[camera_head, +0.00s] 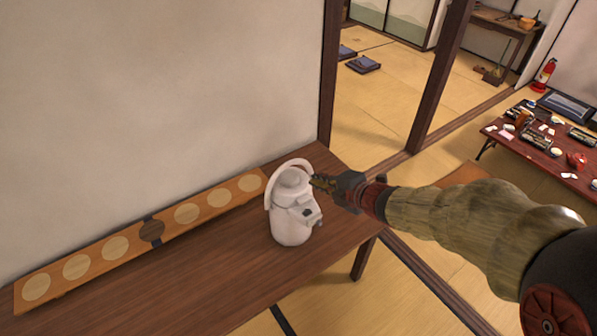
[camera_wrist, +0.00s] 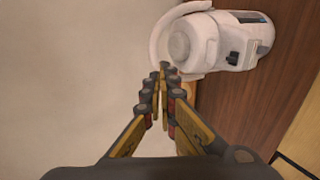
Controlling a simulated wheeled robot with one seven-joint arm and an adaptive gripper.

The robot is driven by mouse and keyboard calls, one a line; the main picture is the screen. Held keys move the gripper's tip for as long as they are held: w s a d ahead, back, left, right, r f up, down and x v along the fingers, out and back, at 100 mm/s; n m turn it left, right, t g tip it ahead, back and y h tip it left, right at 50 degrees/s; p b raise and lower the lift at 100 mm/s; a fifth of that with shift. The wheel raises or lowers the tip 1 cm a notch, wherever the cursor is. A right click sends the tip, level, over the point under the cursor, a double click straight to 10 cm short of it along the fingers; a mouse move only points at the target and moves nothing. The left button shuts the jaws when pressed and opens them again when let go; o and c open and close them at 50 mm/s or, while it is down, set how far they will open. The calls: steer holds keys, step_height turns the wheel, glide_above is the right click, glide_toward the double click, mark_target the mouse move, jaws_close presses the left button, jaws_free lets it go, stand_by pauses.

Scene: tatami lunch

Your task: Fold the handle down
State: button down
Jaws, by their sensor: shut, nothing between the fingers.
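A white pot with a lid (camera_head: 292,218) stands upright on the brown wooden table (camera_head: 190,285). Its white curved handle (camera_head: 270,184) rises along the left and top side of the lid and is up, not lying flat. My gripper (camera_head: 317,184) is at the right of the lid, at about lid height, with its fingers shut and empty. In the wrist view the pot (camera_wrist: 245,42) is at the upper right, and its handle (camera_wrist: 160,30) arcs around the lid to the left. My fingertips (camera_wrist: 163,68) are close beside the handle's lower end; I cannot tell whether they touch.
A long wooden board with round discs (camera_head: 115,248) lies along the wall behind and left of the pot. The table front is clear. A low red table (camera_head: 535,150) with dishes stands on the tatami at far right. A dark wooden post (camera_head: 330,75) rises behind the table.

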mark_target(289, 166)
steer(key=b+x, duration=0.2)
steer(key=x, duration=1.2)
steer(key=shift+s, duration=0.1)
steer(key=shift+r+p, duration=0.15)
steer(key=shift+p, duration=0.4)
steer(key=shift+a+p, duration=0.15)
steer(key=shift+p, duration=0.25)
steer(key=shift+w+a+g, duration=0.1)
steer(key=shift+w+g, duration=0.2)
steer(key=shift+w, duration=0.1)
steer(key=shift+p, duration=0.4)
